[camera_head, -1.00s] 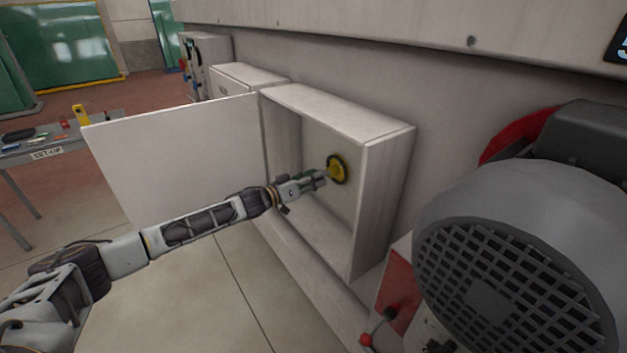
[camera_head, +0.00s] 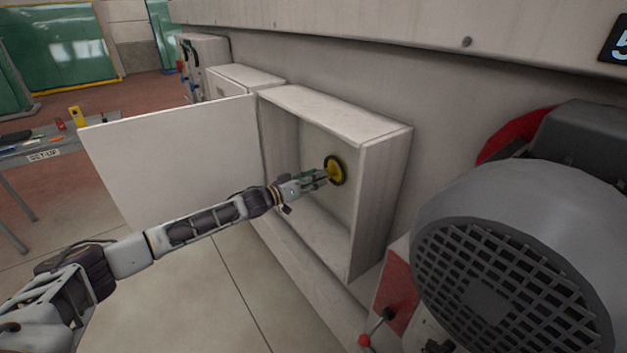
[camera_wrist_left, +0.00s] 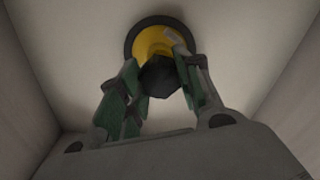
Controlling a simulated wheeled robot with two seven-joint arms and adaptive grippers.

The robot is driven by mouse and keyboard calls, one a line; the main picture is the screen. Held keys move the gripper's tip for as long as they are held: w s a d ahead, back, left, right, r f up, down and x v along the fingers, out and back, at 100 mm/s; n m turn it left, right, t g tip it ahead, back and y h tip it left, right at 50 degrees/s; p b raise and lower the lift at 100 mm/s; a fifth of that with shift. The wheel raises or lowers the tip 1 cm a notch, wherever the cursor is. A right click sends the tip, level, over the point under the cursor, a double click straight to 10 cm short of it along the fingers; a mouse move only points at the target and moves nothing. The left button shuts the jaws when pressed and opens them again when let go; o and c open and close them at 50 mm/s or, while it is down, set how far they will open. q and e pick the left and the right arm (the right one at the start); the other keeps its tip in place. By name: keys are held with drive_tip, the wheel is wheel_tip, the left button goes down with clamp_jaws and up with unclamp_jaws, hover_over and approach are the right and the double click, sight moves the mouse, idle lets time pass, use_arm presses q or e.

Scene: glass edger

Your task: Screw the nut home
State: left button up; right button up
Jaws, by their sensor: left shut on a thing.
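A yellow round piece with a black rim (camera_head: 336,169) sits on the back wall inside the open box. In the left wrist view the yellow piece (camera_wrist_left: 153,42) has a dark, faceted nut (camera_wrist_left: 160,77) at its centre, facing me. My left gripper (camera_head: 324,175) reaches into the box. In the left wrist view its green-padded fingers (camera_wrist_left: 160,85) are closed around the dark nut, close to the yellow piece. The fingers hide the nut's sides. How far the nut sits on its thread cannot be seen. My right gripper is not in view.
The box (camera_head: 382,190) is open, its door (camera_head: 170,160) swung out to the left behind my arm. A large grey motor with a grille (camera_head: 510,260) and a lever with a red knob (camera_head: 364,341) stand at right. A tool table (camera_head: 60,150) is far left.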

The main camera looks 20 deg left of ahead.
use_arm(q)
drive_tip(key=shift+w+d, duration=0.35)
drive_tip(key=shift+w, duration=0.05)
drive_tip(key=shift+w+d, duration=0.1)
drive_tip(key=shift+w, duration=0.05)
idle(0.4)
